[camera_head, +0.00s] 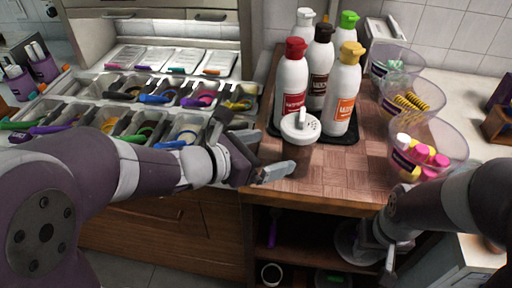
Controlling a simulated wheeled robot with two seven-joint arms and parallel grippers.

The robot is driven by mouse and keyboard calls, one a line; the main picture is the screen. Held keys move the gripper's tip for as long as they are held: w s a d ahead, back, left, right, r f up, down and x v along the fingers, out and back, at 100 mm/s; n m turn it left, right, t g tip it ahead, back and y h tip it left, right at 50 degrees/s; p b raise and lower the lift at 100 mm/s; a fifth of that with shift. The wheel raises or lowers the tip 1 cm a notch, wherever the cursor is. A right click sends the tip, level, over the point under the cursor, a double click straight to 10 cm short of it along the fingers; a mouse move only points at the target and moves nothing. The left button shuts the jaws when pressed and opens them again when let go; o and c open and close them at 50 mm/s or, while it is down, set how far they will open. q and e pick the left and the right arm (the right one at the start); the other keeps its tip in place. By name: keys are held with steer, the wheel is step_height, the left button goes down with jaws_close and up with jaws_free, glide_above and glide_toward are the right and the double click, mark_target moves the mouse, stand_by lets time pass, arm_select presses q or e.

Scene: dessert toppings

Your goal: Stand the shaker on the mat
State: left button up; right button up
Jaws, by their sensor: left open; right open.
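The shaker (300,147), brown with a white perforated lid, stands upright on the wooden counter near its front edge. The black mat (369,136) lies just behind and to the right of it, under several sauce bottles. Whether the shaker's base touches the mat's edge is hidden. My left gripper (273,153) is open and empty, just left of the shaker, with one finger reaching in front of its lower part. My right gripper (388,262) hangs low at the right, in front of the counter and away from the shaker; its fingers are partly hidden.
Sauce bottles (291,87) with coloured caps crowd the mat. Clear bowls of toppings (428,149) line the counter's right side. The wooden counter (345,170) is bare in front of the mat. Trays of scoops (165,125) fill the left. An open shelf lies below.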

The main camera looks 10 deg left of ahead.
arm_select(q)
steer(key=s+a+f+m+g+y, duration=0.5)
steer(key=s+f+m+g, duration=0.3)
steer(key=s+f+m, duration=0.5)
steer(key=w+a+f+m+y, duration=0.1)
steer(key=w+a+m+y, duration=0.2)
steer(key=a+m, duration=0.4)
steer(key=m+y, duration=0.1)
steer(key=m, duration=0.6)
steer(key=shift+w+a+f+y, duration=0.15)
steer(key=shift+y, duration=0.25)
